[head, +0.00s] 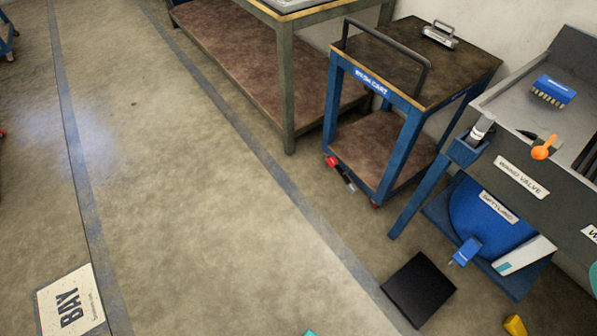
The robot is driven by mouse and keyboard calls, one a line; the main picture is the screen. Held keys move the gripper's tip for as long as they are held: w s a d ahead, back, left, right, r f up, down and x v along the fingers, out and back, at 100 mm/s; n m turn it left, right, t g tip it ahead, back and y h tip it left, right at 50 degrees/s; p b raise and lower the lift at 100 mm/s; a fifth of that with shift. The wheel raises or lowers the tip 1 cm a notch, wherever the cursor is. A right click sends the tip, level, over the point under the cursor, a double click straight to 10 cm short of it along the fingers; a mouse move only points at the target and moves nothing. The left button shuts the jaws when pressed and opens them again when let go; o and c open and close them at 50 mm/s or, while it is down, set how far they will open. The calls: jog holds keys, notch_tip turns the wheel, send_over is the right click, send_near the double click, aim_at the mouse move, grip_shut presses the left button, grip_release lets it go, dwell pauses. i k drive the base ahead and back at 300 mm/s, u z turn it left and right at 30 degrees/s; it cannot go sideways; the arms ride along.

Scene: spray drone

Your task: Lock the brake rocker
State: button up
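The blue wash cart (398,140) stands at the upper right, with a black push handle (392,48) over its dark top. A small red piece (332,161) shows low at its left corner and looks like the brake rocker. A dark and pale bar (348,182) runs down from it, near the floor. The rocker is too small here to tell which way it is tipped. Another bit of red (376,205) shows under the cart's front corner. My gripper is not in view.
A workbench (287,90) stands left of the cart. At right is a sink bench labelled wand valve (521,177), with a blue tank (490,215) beneath. A black square (418,289) lies on the floor in front. The floor (180,190) left of the cart is clear.

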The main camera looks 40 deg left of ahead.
aim_at(351, 188)
jog(key=u, duration=1.8)
jog(key=i, duration=1.3)
jog(key=z, duration=0.65)
jog(key=i, duration=0.5)
jog(key=z, duration=0.55)
